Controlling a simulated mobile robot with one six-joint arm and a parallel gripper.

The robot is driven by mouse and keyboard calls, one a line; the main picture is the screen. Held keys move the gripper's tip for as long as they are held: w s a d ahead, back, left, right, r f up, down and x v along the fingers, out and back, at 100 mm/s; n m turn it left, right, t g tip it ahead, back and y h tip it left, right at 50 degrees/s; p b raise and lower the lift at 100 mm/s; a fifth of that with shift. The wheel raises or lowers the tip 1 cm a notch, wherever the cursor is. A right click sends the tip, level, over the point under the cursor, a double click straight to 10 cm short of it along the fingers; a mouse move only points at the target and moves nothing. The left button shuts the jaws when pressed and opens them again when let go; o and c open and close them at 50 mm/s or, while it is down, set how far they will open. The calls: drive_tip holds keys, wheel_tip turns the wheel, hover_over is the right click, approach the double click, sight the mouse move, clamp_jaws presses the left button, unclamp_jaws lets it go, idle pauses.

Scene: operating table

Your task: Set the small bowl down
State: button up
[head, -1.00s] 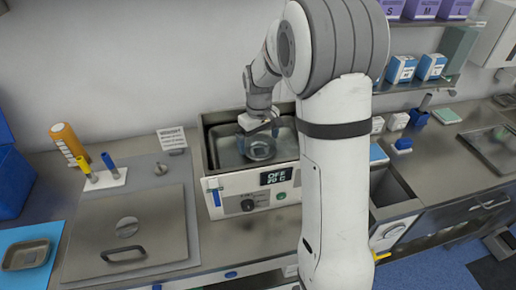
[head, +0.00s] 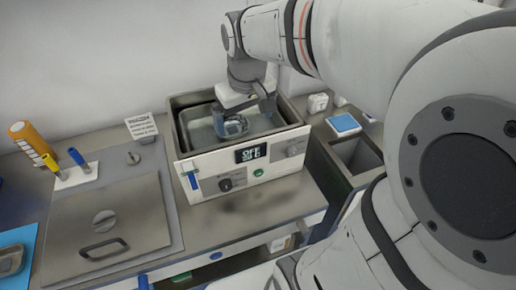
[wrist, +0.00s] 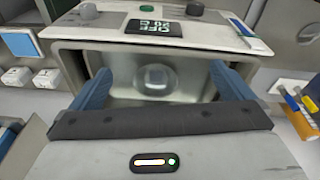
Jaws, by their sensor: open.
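The small bowl (head: 233,126) is clear and round and sits low inside the metal basin of the bath unit (head: 208,158). My gripper (head: 243,109) is over the basin, pointing down. In the wrist view its two blue fingers (wrist: 162,86) are spread wide, with space on both sides of the bowl. I cannot tell the exact height between the fingertips and the bowl.
A steel lid with a handle (head: 104,226) lies on the counter at the left. An open bin (head: 357,155) is at the right.

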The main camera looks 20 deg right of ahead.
drive_tip(key=s+f+m+t, duration=0.1)
drive_tip(key=s+f+m, duration=0.1)
drive_tip(key=s, duration=0.8)
drive_tip(key=shift+s+f, duration=0.15)
